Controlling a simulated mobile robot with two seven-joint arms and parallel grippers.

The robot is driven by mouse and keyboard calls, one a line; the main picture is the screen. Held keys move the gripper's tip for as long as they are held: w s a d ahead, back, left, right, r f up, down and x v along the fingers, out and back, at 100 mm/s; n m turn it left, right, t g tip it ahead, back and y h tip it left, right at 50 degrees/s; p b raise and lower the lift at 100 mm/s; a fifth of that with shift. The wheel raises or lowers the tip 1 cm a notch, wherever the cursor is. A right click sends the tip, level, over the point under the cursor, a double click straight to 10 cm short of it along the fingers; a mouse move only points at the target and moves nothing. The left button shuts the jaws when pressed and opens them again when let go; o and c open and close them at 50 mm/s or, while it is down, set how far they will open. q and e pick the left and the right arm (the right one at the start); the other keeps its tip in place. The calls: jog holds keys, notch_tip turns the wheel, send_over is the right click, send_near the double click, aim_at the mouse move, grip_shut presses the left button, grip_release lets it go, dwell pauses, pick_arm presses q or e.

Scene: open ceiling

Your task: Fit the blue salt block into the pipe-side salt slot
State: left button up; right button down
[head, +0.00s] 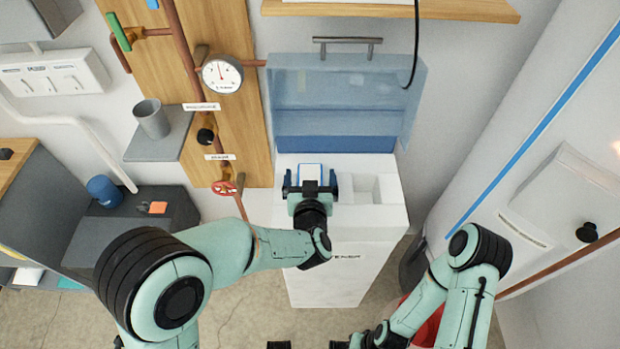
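The white softener cabinet (365,218) stands in the middle with its clear bluish lid (345,95) raised. Its top has a left, pipe-side slot and an empty-looking right slot (385,188). A block with a pale top and blue edges (311,171), seemingly the blue salt block, is at the left slot. How deep it sits is hidden by my gripper. My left gripper (310,182) is over that slot, its fingers spread to either side of the block with apparent gaps. My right gripper (352,345) is cut off at the bottom edge, away from the cabinet.
Copper pipes with a pressure gauge (222,74) and a red valve (224,187) run on the wooden panel left of the cabinet. A grey cup (152,119) stands on a small shelf. A white tank (560,190) is at the right. Bare floor shows in front.

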pick_arm(q)
jog(key=v, duration=1.3)
jog(key=shift+s, duration=0.25)
jog(key=shift+f, duration=0.1)
